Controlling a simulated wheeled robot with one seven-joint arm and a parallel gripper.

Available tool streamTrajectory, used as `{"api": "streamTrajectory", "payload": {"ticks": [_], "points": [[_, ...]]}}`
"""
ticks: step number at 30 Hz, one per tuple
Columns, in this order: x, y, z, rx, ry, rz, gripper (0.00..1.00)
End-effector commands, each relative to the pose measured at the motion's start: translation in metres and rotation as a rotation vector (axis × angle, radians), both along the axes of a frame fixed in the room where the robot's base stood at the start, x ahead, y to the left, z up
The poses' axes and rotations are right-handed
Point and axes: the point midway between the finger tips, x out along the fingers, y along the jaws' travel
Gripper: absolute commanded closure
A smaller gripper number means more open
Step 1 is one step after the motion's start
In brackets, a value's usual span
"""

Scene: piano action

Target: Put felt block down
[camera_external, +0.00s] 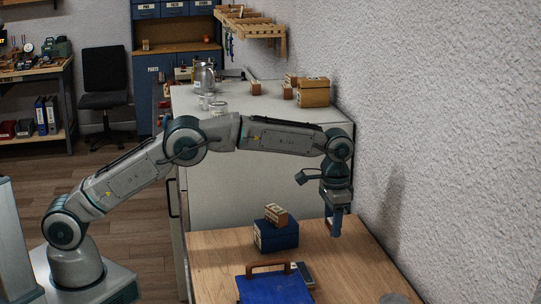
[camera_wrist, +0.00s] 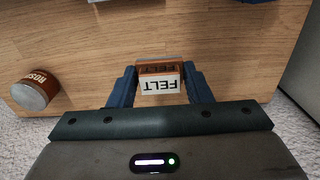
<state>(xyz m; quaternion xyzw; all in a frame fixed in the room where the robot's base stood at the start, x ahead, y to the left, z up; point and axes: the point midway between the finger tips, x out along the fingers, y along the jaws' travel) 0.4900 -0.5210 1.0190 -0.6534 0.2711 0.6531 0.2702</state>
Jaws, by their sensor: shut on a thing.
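The felt block (camera_wrist: 160,84) is a small brown block with a white face marked FELT. In the wrist view it sits between the two blue fingers of my gripper (camera_wrist: 161,78), which are shut on it. In the external view my gripper (camera_external: 335,228) points down over the far right part of the wooden table (camera_external: 220,262), near the wall. The block cannot be made out there. I cannot tell whether its underside touches the table.
A dark blue box (camera_external: 275,238) with a small block (camera_external: 276,215) on top stands left of my gripper. A blue case (camera_external: 272,291) and dark flat device (camera_external: 305,275) lie nearer. A round piece marked ROSIN (camera_wrist: 34,92) lies left in the wrist view. The wall (camera_external: 440,150) is close right.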

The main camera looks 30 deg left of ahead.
Motion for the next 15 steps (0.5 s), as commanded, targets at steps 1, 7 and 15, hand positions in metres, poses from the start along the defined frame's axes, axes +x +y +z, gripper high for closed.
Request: {"api": "streamTrajectory", "payload": {"ticks": [1, 7, 15], "points": [[0.010, 0.004, -0.005, 0.003, 0.001, 0.005, 0.77], [0.053, 0.020, -0.031, 0.003, 0.001, 0.006, 0.77], [0.092, 0.034, -0.057, 0.001, 0.000, 0.003, 0.77]]}}
